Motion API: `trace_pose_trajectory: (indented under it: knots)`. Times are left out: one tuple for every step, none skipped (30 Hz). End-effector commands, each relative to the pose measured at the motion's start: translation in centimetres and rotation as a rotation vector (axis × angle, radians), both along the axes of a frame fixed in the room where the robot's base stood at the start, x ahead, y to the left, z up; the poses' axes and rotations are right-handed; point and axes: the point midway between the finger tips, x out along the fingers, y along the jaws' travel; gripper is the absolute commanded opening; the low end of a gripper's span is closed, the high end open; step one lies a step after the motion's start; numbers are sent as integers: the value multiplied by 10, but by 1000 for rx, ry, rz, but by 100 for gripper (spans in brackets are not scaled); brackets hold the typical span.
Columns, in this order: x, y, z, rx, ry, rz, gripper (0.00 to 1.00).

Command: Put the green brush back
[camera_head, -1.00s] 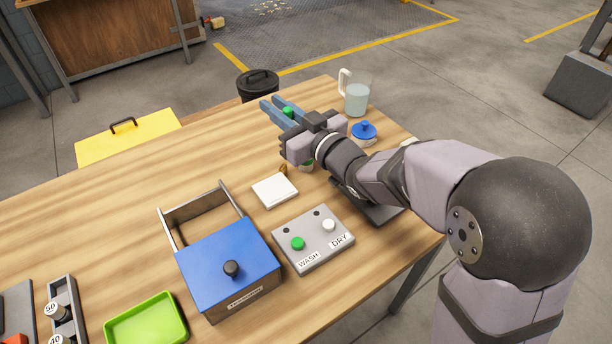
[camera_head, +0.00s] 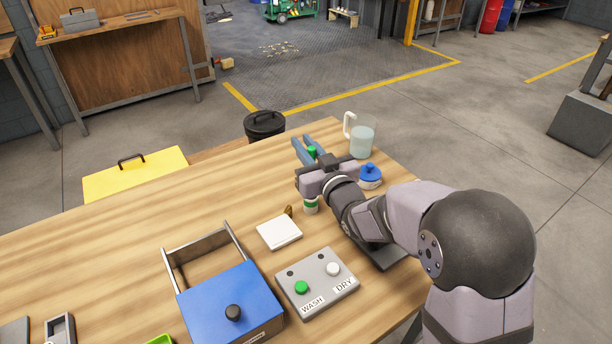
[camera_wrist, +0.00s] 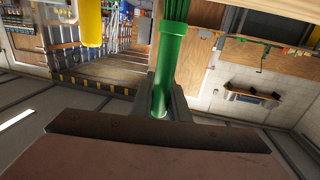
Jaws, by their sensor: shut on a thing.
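My gripper (camera_head: 309,150) is shut on the green brush (camera_head: 312,152), which shows as a small green piece between the blue fingers in the head view. In the wrist view the green brush (camera_wrist: 169,68) stands lengthwise between the fingers, with a ribbed upper part and a paler tip low between them. My gripper is over the far right part of the table. A small white and green container (camera_head: 311,205) stands just below and in front of my gripper, partly hidden by it.
A jug of liquid (camera_head: 361,140) and a blue-lidded jar (camera_head: 369,176) stand close to the right of my gripper. Nearer are a white pad (camera_head: 279,233), a WASH/DRY button box (camera_head: 318,284) and a blue-topped box (camera_head: 228,303). The table's left middle is clear.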

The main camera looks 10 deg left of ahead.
Motion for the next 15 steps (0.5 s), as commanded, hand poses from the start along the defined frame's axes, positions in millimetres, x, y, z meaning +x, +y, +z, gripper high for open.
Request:
trace_pose_trajectory:
  knots:
    - [0,0,-9,-2,4,0,0]
    - [0,0,-13,-2,4,0,0]
    - [0,0,-17,0,2,0,0]
    - [0,0,-21,-1,3,0,0]
    - [0,0,-23,0,1,0,0]
    - [0,0,-25,0,0,0,0]
    - [0,0,-26,0,0,0,0]
    - [0,0,-27,1,-1,0,0]
    - [0,0,-28,1,-1,0,0]
    - [0,0,-28,1,-1,0,0]
    - [0,0,-28,1,-1,0,0]
    - [0,0,-29,1,-1,0,0]
    - [0,0,-30,0,0,0,0]
    - [0,0,-33,-1,1,0,0]
    - [0,0,-37,0,1,0,0]
